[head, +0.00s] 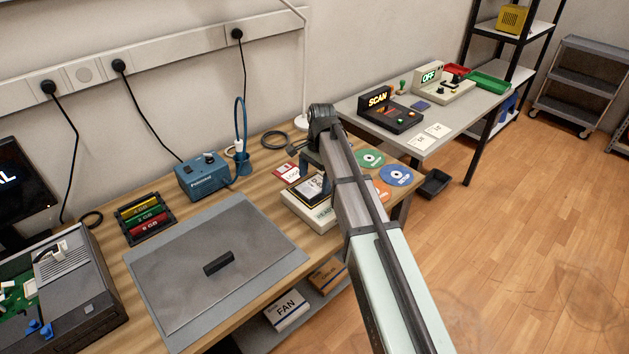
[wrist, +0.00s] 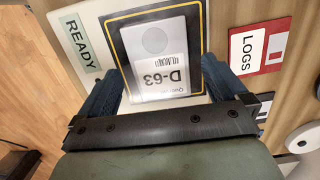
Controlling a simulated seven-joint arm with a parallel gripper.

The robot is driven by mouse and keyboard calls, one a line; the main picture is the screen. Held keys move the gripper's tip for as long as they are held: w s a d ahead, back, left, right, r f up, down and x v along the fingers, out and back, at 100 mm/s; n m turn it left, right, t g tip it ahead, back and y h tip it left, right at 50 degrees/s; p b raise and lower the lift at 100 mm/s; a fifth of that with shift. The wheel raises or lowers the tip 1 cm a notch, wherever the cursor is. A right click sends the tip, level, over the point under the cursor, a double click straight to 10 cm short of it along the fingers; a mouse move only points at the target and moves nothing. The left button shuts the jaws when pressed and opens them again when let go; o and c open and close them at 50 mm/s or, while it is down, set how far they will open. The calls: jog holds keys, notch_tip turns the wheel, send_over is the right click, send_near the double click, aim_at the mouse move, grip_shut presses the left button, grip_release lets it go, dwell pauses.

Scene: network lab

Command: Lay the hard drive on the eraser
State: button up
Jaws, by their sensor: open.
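The hard drive (wrist: 160,55), silver with a white D-63 label, lies flat on a black, yellow-edged pad on top of a cream box. This box (wrist: 75,30), with a READY label, looks like the eraser. In the head view the box (head: 299,208) stands at the right part of the wooden bench, partly behind my arm. My gripper (wrist: 160,85) is open, with one blue finger on either side of the drive's near end. I cannot tell whether the fingers touch it. In the head view my gripper (head: 318,185) hides part of the drive.
A red LOGS disk (wrist: 262,45) lies beside the box. Discs (head: 396,175) lie to its right in the head view. A grey mat (head: 170,300) with a black bar (head: 218,263) lies to the left. A blue device (head: 203,177) stands behind.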

aim_at(318, 183)
notch_tip(318, 183, up, 11)
jog(key=d, duration=0.1)
jog(key=shift+w+f, duration=0.15)
jog(key=shift+w, duration=0.3)
dwell(1.0)
